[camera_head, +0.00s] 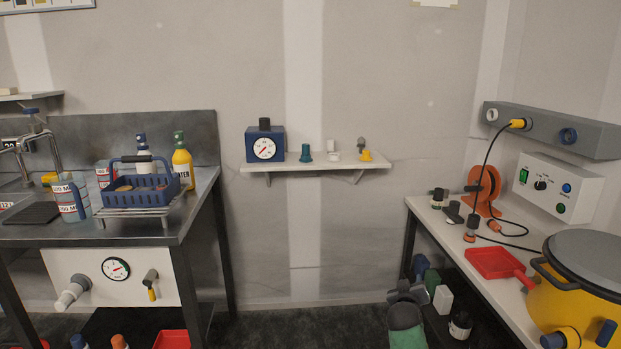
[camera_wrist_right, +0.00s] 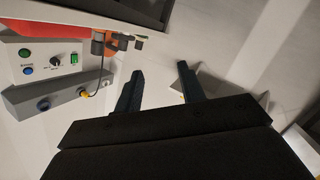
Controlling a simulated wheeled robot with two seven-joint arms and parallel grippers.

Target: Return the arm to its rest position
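My right gripper (camera_head: 405,292) is low in the head view, just left of the right bench's front leg, with its grey fingers pointing away from me. In the right wrist view the two dark fingers (camera_wrist_right: 160,70) stand apart with nothing between them. My left gripper and left arm are not in the head view.
The right bench (camera_head: 455,244) carries an orange reel (camera_head: 484,191), a red tray (camera_head: 495,262) and a yellow pot (camera_head: 570,307). A wall shelf (camera_head: 315,165) holds a gauge box (camera_head: 265,144). A steel bench (camera_head: 190,205) stands left. Floor between is clear.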

